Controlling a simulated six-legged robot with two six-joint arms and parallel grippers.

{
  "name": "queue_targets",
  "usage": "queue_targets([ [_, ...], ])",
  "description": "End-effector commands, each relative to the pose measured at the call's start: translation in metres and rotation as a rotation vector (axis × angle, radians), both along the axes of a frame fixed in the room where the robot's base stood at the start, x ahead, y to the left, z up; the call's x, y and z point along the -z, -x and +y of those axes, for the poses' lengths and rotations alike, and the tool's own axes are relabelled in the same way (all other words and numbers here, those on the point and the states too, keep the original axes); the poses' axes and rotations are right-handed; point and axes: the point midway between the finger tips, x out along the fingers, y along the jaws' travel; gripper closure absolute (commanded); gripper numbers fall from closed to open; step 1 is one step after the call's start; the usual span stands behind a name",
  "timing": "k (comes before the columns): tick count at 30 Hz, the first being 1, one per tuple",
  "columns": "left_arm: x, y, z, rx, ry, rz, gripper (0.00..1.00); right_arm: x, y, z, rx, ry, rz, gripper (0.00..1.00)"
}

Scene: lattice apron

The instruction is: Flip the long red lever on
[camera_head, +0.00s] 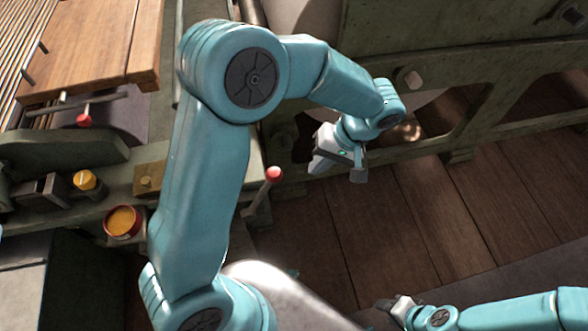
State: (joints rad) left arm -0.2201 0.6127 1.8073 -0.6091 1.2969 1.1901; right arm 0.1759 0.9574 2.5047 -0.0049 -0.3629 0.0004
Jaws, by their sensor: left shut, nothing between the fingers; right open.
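A lever with a red ball knob (274,174) and a thin metal rod stands tilted up to the right at the edge of the green machine frame. My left gripper (338,168) is shut and empty, to the right of the knob and apart from it. My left arm rises in front of the machine and hides part of it near the lever's base. My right gripper (385,304) is open and empty at the lower edge of the picture, well away from the lever. A second, shorter lever with a red knob (83,120) sits at the upper left.
A red-rimmed cup with orange contents (122,221), a yellow knob (85,180) and a brass block (149,179) are on the machine at the left. A green beam (440,140) runs behind my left gripper. Bare wooden floor (400,220) lies to the right.

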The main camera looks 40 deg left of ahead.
Motion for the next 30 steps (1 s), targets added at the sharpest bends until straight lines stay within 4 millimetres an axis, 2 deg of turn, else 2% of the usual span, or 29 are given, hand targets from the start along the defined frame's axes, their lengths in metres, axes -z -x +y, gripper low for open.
queue_targets([
  [1, 0.011, 0.004, 0.004, -0.002, -0.001, 0.005, 1.0, 0.001, 0.0, 0.0, 0.0, 0.0, 0.0, 0.57],
  [5, 0.035, 0.012, 0.013, -0.001, -0.001, 0.006, 1.0, 0.003, 0.0, 0.0, 0.0, 0.0, 0.0, 0.57],
  [9, 0.026, 0.025, 0.031, -0.002, 0.0, 0.0, 1.0, -0.003, 0.0, 0.0, 0.0, 0.0, 0.0, 0.57],
  [14, 0.024, 0.033, 0.041, -0.001, 0.001, 0.0, 1.0, -0.005, 0.0, 0.0, 0.0, 0.0, 0.0, 0.57],
  [30, 0.024, 0.034, 0.043, 0.0, 0.004, -0.004, 1.0, -0.004, 0.0, 0.0, 0.0, 0.0, 0.0, 0.57],
])
